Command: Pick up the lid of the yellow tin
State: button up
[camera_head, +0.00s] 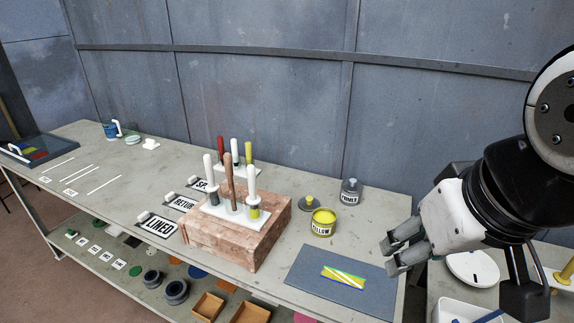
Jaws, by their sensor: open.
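The yellow tin (323,224) stands on the long grey table, right of the brick block. It has a yellow label with dark lettering, and its top is open, showing yellow inside. A small round lid (310,204) with a yellowish knob lies on the table just behind and left of the tin. My gripper (391,257) is at the right, open and empty, with its fingers pointing left. It is apart from both tin and lid, to the right and nearer the camera.
A grey primer tin (350,193) stands behind the yellow tin. The brick block (262,232) with upright brushes is to the left. A blue-grey mat (305,283) with a striped piece lies in front. A white tub (455,312) is lower right.

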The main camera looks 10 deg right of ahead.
aim_at(310, 203)
jog(key=i+j+z, duration=0.2)
jog(key=j, duration=0.25)
jog(key=i+j+z, duration=0.2)
jog(key=j, duration=0.25)
jog(key=i+j+z, duration=0.2)
jog(key=j, duration=0.3)
jog(key=j+z, duration=0.2)
jog(key=j, duration=0.25)
jog(key=j+z, duration=0.2)
jog(key=j, duration=0.3)
